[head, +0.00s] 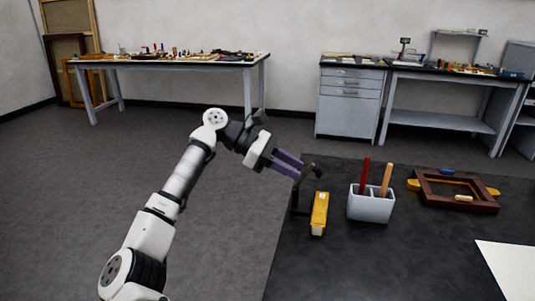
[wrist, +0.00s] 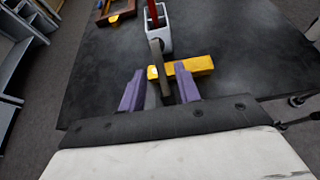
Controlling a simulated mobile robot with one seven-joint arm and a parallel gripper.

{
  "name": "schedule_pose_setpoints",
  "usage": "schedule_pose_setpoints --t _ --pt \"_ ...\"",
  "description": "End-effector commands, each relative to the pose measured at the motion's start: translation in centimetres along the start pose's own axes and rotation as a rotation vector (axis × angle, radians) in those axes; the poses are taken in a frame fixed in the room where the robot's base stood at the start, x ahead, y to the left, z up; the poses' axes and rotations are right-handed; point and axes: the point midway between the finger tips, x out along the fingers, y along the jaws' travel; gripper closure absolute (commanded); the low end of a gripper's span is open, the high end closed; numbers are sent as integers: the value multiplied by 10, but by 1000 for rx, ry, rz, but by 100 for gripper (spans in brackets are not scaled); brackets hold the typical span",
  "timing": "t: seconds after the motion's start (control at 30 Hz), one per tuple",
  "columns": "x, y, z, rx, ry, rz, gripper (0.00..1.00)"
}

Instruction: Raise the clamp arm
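The clamp (head: 300,200) is a dark upright piece at the near-left edge of the black table. Its dark clamp arm (head: 309,174) slants up to the right to a rounded end. In the wrist view the clamp arm (wrist: 158,62) shows as a grey-brown bar between my two purple fingers. My gripper (head: 297,167) is open, its fingertips close to the clamp arm, with gaps visible on both sides in the wrist view (wrist: 161,75). I cannot tell whether a finger touches it. A yellow block (head: 319,212) lies beside the clamp; it also shows in the wrist view (wrist: 196,65).
A white holder (head: 370,207) with a red and a tan handle stands right of the yellow block. A brown wooden frame (head: 455,204) and a white sheet (head: 510,266) lie farther right. The table's front middle is clear. Workbenches stand along the wall.

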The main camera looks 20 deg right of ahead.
Motion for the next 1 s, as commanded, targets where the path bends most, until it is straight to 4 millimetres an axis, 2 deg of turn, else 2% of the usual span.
schedule_pose_setpoints --t 0.3,0.5,0.7,1.0 --pt "-74 0 0 -2 0 4 67" --pt "-107 0 0 -1 0 3 67" --pt "-121 0 0 -1 0 1 67" --pt "-123 0 0 0 0 0 67"
